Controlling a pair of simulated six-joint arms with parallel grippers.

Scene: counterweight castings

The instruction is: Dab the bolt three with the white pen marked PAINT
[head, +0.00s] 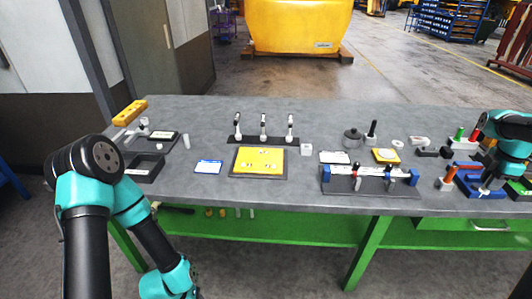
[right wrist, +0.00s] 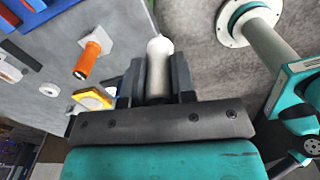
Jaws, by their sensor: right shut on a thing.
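My right gripper (head: 487,186) is over the right end of the bench. In the right wrist view, the right gripper (right wrist: 158,78) is shut on a white round-ended pen-like cylinder (right wrist: 159,52); no PAINT marking is readable on it. A yellow plate (head: 250,167) in a dark tray lies mid-bench, left of and well apart from this gripper. Small light spots on it may be bolts; their numbers are too small to read. Several white and black upright things (head: 263,125) stand on a dark strip behind it. My left arm comes in at the left; its gripper is out of view.
A rack with blue end blocks (head: 370,184) stands at the front, between the plate and my right gripper. An orange-handled thing (head: 449,175) stands near that gripper. A blue-and-white card (head: 208,167) lies left of the plate.

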